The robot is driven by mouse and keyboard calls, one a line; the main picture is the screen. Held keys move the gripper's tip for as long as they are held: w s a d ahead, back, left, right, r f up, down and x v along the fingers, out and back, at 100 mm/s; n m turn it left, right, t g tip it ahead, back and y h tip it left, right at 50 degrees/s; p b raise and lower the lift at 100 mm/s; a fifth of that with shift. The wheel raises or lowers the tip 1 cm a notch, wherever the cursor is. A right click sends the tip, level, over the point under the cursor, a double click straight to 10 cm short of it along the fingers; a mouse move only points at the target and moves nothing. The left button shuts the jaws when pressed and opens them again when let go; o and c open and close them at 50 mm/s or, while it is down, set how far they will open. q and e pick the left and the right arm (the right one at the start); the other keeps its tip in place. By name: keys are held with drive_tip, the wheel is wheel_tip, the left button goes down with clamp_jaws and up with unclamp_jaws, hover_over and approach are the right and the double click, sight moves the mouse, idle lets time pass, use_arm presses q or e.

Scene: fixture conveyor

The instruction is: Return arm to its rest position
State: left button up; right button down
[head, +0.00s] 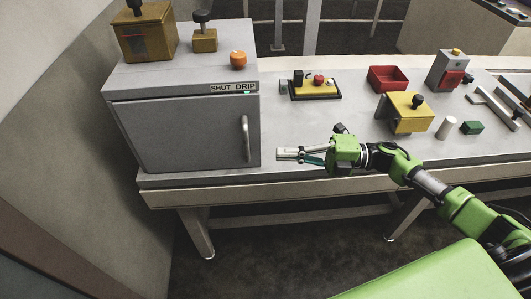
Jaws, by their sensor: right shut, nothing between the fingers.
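My right arm comes in from the right in the head view, green and black, and reaches left along the front edge of the table (230,180). My right gripper (283,154) is shut and empty. It points left, just in front of the right side of a grey cabinet (180,135) with a closed door, near its vertical handle (246,138). I cannot tell whether it touches the cabinet. My left gripper is not in view.
An orange knob-like piece (238,60) and yellow fixtures stand on the cabinet. On the table are a yellow tray (315,95), a red bin (387,79), a yellow box (406,118), a white cylinder (446,127), a green block (471,128) and a grey button box (446,72).

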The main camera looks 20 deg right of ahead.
drive_tip(key=v, duration=0.5)
drive_tip(key=w+a+f+m+t+h, duration=0.1)
drive_tip(key=w+a+m+t+h, duration=0.4)
drive_tip(key=m+t, duration=0.35)
wheel_tip(320, 180, down, 6)
drive_tip(key=d+m+h, duration=0.1)
drive_tip(key=m+h, duration=0.7)
drive_tip(key=m, duration=0.4)
drive_tip(key=s+a+f+m+g+h, duration=0.15)
drive_tip(key=s+f+m+g, duration=0.35)
drive_tip(key=s, duration=0.8)
drive_tip(key=s+f+m+g+h, duration=0.2)
drive_tip(key=s+f+m+g, duration=0.3)
drive_tip(key=s, duration=0.8)
drive_tip(key=s+f+g, duration=0.3)
drive_tip(key=f, duration=2.4)
drive_tip(key=s+d+f+n, duration=0.1)
drive_tip(key=s+d+f, duration=0.2)
drive_tip(key=s+f, duration=1.1)
drive_tip(key=shift+s+f+g+p, duration=0.35)
drive_tip(key=shift+s+p, duration=0.05)
drive_tip(key=shift+s, duration=0.85)
